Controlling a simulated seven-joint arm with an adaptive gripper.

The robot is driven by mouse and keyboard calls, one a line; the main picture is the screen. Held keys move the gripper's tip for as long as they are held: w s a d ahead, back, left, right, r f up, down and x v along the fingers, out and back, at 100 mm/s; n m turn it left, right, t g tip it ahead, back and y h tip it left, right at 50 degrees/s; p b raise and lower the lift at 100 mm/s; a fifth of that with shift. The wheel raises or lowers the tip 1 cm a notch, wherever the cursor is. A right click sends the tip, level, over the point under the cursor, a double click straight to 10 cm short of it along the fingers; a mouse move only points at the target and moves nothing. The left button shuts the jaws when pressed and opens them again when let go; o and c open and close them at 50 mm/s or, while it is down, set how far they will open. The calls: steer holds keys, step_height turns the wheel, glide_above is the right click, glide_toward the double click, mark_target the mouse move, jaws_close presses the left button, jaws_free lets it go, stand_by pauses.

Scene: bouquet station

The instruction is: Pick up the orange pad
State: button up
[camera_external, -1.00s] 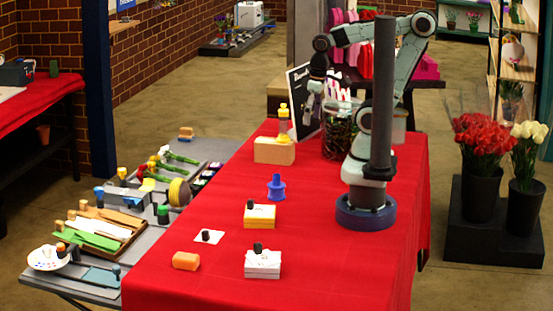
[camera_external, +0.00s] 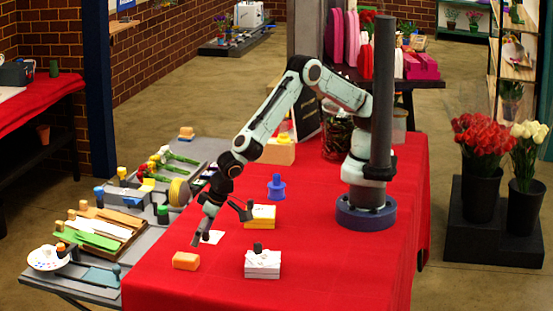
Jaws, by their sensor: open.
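The orange pad (camera_external: 186,261) is a small rounded block. It lies on the red tablecloth near the front left edge of the table. My gripper (camera_external: 204,235) is open and points down, above and slightly right of the pad in the picture. It appears apart from the pad and holds nothing I can see. Its fingers are small here, and their exact height above the cloth is hard to tell.
A white card (camera_external: 214,238) lies partly hidden behind my gripper. A white box (camera_external: 262,265) stands right of the pad, and a yellow-and-white box (camera_external: 262,217) stands behind it. A blue spool-like piece (camera_external: 276,188) is farther back. Cloth in front of the pad is clear.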

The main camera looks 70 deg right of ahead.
mark_target(196, 258)
steer(key=x, duration=0.4)
steer(key=s+a+x, duration=0.1)
steer(key=x, duration=0.1)
steer(key=shift+w+f, duration=0.1)
steer(key=shift+f, duration=0.35)
steer(key=c, duration=1.1)
